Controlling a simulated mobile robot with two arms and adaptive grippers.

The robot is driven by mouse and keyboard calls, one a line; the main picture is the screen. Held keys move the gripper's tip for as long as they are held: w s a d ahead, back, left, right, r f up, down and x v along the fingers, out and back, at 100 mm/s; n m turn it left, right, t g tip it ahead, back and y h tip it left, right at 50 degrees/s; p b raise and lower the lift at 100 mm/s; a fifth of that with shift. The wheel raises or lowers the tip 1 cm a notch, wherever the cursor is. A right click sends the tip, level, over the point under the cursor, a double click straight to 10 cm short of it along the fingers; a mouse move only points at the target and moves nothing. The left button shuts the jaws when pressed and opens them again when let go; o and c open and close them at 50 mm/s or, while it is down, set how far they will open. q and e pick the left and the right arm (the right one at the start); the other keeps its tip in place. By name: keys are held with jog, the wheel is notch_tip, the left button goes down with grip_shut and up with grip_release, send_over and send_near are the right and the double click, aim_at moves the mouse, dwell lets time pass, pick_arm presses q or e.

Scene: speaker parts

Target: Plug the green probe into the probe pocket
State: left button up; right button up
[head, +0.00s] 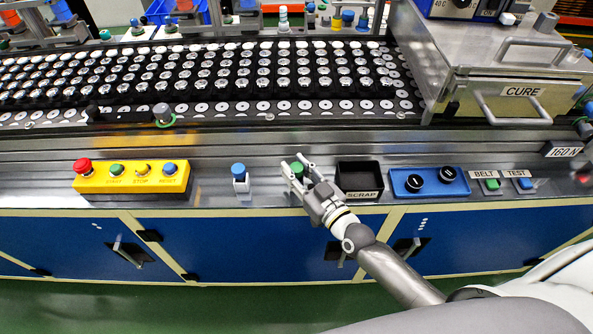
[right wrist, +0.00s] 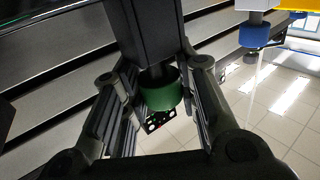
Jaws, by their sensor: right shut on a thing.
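The green probe (head: 298,170) is between the fingers of my right gripper (head: 296,168), above the grey front ledge. In the right wrist view its green round end (right wrist: 160,92) lies between the two fingers, with a dark block (right wrist: 148,30) beside it. Whether the probe is clear of that block, I cannot tell. My right gripper is shut on the green probe. A grey round part with a green ring (head: 163,115) stands at the belt's front edge; I cannot tell whether it is the probe pocket. My left gripper is not in view.
A blue-topped part (head: 238,178) stands left of my gripper, with a yellow button box (head: 131,177) beyond. A black scrap bin (head: 358,178) is close on the right, then a blue knob panel (head: 430,182). The belt (head: 200,80) of speaker parts and the cure oven (head: 520,85) lie behind.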

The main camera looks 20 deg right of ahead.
jog(key=shift+r, duration=0.15)
jog(key=shift+r, duration=0.25)
notch_tip(320, 180, up, 2)
jog(key=shift+r+p, duration=0.1)
jog(key=shift+p, duration=0.2)
jog(key=s+a+r+b, duration=0.1)
jog(key=s+r, duration=0.9)
jog(key=s, duration=0.4)
jog(key=shift+a, duration=0.2)
jog(key=shift+r, duration=0.15)
notch_tip(320, 180, up, 5)
jog(key=p, duration=0.6)
jog(key=shift+r, duration=0.15)
